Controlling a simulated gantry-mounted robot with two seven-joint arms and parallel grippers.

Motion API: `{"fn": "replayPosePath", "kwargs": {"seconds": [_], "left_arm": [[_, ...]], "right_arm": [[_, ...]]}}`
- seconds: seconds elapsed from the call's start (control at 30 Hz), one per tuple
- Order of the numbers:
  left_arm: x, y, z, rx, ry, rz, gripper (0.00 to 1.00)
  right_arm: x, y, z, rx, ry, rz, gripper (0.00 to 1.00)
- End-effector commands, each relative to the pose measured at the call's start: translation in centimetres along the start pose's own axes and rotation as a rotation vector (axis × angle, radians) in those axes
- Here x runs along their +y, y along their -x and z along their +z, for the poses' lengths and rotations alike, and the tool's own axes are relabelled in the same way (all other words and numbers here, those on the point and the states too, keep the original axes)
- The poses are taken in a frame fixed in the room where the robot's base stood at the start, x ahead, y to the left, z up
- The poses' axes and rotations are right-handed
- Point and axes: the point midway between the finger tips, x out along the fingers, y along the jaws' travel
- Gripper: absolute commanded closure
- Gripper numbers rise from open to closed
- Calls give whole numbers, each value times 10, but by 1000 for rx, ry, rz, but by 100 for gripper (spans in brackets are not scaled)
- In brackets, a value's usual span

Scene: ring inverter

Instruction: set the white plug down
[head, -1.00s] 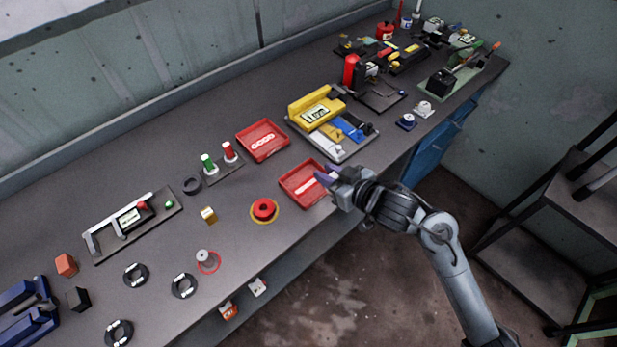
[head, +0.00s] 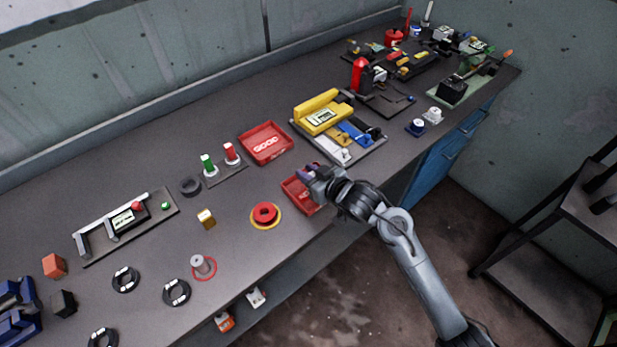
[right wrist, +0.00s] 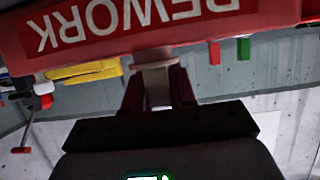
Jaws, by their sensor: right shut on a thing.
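My right gripper (head: 306,173) is over the right part of the red tray (head: 290,193) near the bench's front edge. In the right wrist view its dark purple fingers (right wrist: 157,90) are shut on a pale piece, the white plug (right wrist: 157,82). The plug is right by the red wall (right wrist: 250,22) marked REWORK, which appears upside down. I cannot tell whether the plug touches the tray. The plug is hidden by the gripper in the head view. My left gripper is not in view.
A second red tray (head: 266,143) marked GOOD lies behind. A yellow press-like device (head: 320,112) stands to the right on a grey base. A red button on a yellow ring (head: 265,215) is at the left. The bench between the button and tray is clear.

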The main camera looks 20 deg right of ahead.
Motion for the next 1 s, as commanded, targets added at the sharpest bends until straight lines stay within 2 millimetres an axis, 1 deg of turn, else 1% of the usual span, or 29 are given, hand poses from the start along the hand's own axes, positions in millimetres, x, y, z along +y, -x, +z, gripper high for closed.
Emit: {"fn": "replayPosePath", "kwargs": {"seconds": [0.03, 0.07, 0.33, 0.5, 0.53, 0.67, 0.7, 1.0], "left_arm": [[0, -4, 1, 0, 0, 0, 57], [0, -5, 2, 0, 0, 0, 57], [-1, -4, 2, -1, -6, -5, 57], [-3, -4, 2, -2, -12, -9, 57], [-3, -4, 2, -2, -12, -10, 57], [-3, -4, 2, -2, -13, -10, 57], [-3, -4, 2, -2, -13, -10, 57], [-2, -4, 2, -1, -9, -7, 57]], "right_arm": [[0, -3, 7, 0, -1, 0, 100], [0, -4, 9, 0, 0, 0, 100], [0, -4, 9, 1, 1, 0, 100], [0, -5, 12, 1, 1, 0, 100], [0, -5, 12, 1, 1, 0, 72], [0, -5, 12, 0, 1, 0, 52], [0, -5, 12, 0, 1, 0, 50], [0, -4, 12, 0, 1, 0, 50]]}}
